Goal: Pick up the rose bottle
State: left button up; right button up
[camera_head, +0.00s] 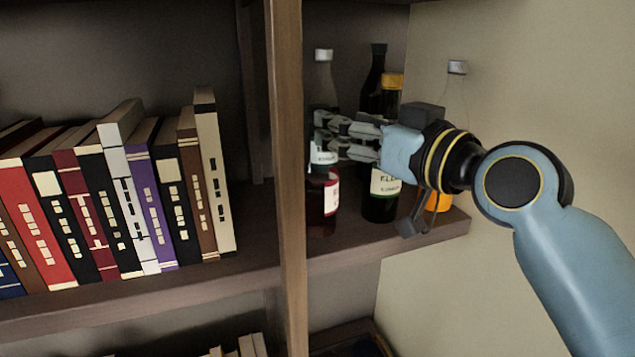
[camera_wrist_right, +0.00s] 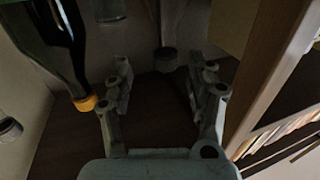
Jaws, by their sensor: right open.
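My right gripper (camera_head: 318,134) is open, reaching in from the right in front of the bottles and hiding the red one's upper part. In the wrist view the fingers of my right gripper (camera_wrist_right: 164,82) are spread, with nothing held. A bottle with a dark cap (camera_wrist_right: 166,58) shows beyond the gap; I cannot tell which bottle it is. My left gripper is out of view.
An orange cap (camera_head: 392,81) shows above my gripper. A wooden upright (camera_head: 290,200) separates the bottles from several books (camera_head: 130,200). A wall (camera_head: 530,70) is at right.

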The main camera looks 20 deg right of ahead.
jog(key=x, duration=0.2)
jog(key=p+x, duration=0.1)
jog(key=x, duration=0.1)
jog(key=a+p+x, duration=0.1)
jog(key=x, duration=0.1)
jog(key=shift+s+r, duration=0.2)
jog(key=shift+r, duration=0.05)
jog(key=shift+w, duration=0.1)
jog(key=shift+d, duration=0.15)
grip_shut()
dwell(0.3)
